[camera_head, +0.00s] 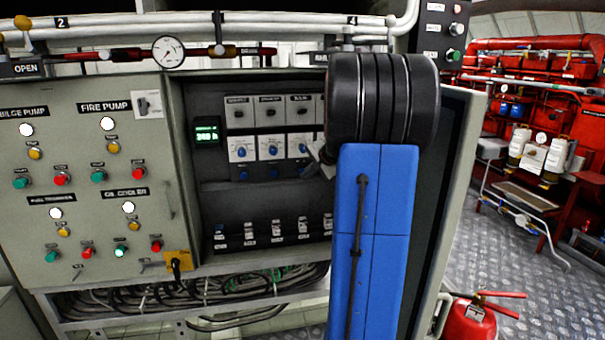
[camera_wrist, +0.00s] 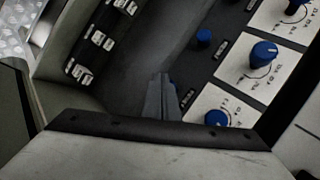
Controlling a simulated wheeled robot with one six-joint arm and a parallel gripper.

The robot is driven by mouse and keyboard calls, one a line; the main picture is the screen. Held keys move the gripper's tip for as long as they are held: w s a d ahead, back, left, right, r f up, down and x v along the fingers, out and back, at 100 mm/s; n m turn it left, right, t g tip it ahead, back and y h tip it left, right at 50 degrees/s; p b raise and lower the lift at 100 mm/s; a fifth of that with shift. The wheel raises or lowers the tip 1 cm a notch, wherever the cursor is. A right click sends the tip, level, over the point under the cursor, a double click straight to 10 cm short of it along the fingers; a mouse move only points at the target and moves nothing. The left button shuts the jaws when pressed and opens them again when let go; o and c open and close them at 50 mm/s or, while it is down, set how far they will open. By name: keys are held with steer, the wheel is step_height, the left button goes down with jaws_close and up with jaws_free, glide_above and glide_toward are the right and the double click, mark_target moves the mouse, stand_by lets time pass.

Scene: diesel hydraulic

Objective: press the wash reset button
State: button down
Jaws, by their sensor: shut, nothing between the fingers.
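Inside the open cabinet are a row of blue rotary knobs and, under them, small blue push buttons. One blue button (camera_wrist: 204,36) shows clearly in the wrist view, and the button row (camera_head: 273,174) shows dimly in the head view. No label reading wash reset is legible, so I cannot tell which button is the one named. My gripper (camera_wrist: 161,82) is shut and empty, pointing into the cabinet beside the button row. Its tip is left of and below the clear blue button, apart from it in the picture. In the head view my arm hides most of my gripper.
Blue knobs (camera_wrist: 263,53) on white plates stand close right of my gripper. A row of breakers (camera_head: 276,232) sits lower in the cabinet. The grey panel (camera_head: 85,225) with coloured buttons is at left. A red extinguisher (camera_head: 470,320) stands on the floor at right.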

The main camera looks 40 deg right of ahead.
steer(key=shift+w, duration=0.15)
steer(key=shift+w+d, duration=0.15)
steer(key=shift+w+d, duration=0.25)
steer(key=shift+w, duration=0.2)
stand_by(0.9)
steer(key=shift+s, duration=0.15)
steer(key=shift+s+a, duration=0.45)
steer(key=shift+s, duration=0.2)
stand_by(0.4)
steer(key=s+a, duration=0.1)
steer(key=s, duration=0.2)
steer(key=s+a, duration=0.1)
steer(key=shift+s+a, duration=0.15)
steer(key=shift+a, duration=0.15)
steer(key=shift+a, duration=0.1)
stand_by(0.8)
